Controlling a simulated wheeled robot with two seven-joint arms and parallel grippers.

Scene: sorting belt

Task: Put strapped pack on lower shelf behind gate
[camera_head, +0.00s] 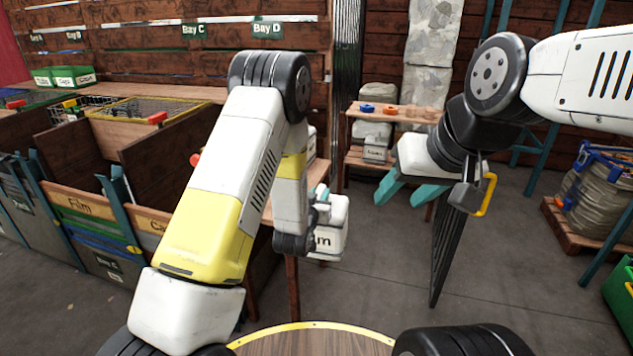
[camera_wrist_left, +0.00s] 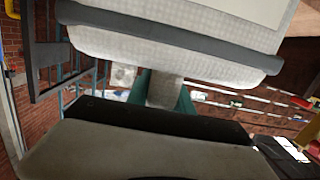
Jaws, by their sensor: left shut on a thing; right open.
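The strapped pack (camera_head: 332,228) is white with a label ending in "m". It hangs in front of the bench's right end, partly hidden by my left arm. My left gripper (camera_head: 321,205) is shut on it. The gate (camera_head: 447,245) is a dark panel seen nearly edge-on, with a yellow handle (camera_head: 486,195). The lower shelf (camera_head: 358,158) is behind, left of the gate.
The upper shelf (camera_head: 390,115) holds blue, orange and tan rings. A grey labelled pack (camera_head: 375,152) sits on the lower shelf. Wooden bins (camera_head: 80,202) line the left. A pallet (camera_head: 580,235) with a wrapped load stands right. Floor between bench and gate is clear.

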